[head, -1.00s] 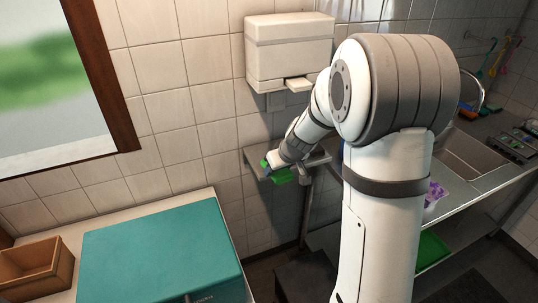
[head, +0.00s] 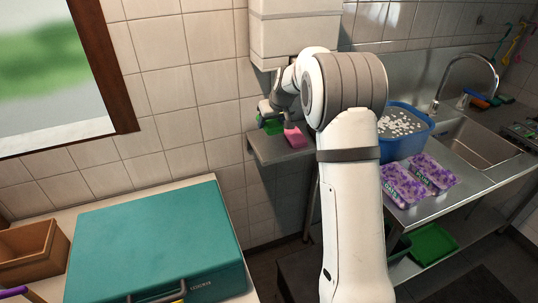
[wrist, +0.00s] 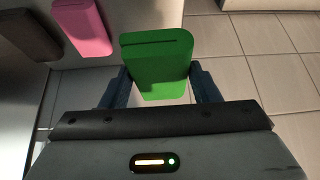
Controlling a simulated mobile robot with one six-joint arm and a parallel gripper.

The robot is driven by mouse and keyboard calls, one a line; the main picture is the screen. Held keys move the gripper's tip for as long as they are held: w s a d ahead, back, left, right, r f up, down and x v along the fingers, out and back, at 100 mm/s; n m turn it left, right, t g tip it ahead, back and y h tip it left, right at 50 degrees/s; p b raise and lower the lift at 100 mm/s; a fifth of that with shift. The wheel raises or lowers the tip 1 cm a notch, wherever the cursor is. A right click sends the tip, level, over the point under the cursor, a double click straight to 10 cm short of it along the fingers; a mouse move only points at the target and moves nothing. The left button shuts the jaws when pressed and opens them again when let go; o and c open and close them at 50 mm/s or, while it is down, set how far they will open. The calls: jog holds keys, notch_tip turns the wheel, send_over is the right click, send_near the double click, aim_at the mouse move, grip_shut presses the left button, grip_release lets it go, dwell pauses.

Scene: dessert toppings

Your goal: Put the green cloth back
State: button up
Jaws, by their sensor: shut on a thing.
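My gripper (wrist: 158,74) is shut on the green cloth (wrist: 158,50), a folded block with its upper part standing out beyond the fingers in the wrist view. In the head view, the green cloth (head: 272,127) is at the left end of a small grey wall shelf (head: 285,155), under my gripper (head: 268,112). Whether it touches the shelf, I cannot tell. A pink cloth (head: 294,138) lies on the shelf to its right; it also shows in the wrist view (wrist: 82,27), apart from the green one.
A white dispenser (head: 293,35) hangs above the shelf. A dark block (wrist: 27,34) lies beside the pink cloth. A teal case (head: 155,240) is on the left counter. A blue tub (head: 418,140) and purple-filled trays (head: 408,184) stand near the sink (head: 485,145).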

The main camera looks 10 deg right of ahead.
jog(key=shift+w+d+f+b, duration=0.1)
jog(key=shift+w+f+b, duration=0.05)
jog(key=shift+w, duration=0.45)
jog(key=shift+w+d+f+b, duration=0.1)
jog(key=shift+w+b, duration=0.05)
jog(key=shift+w, duration=0.45)
jog(key=f, duration=0.2)
jog(key=f+p, duration=0.1)
jog(key=f, duration=0.2)
jog(key=shift+w+f, duration=0.2)
jog(key=shift+f, duration=0.15)
jog(key=shift+f+p, duration=0.35)
jog(key=shift+f, duration=1.75)
jog(key=o, duration=1)
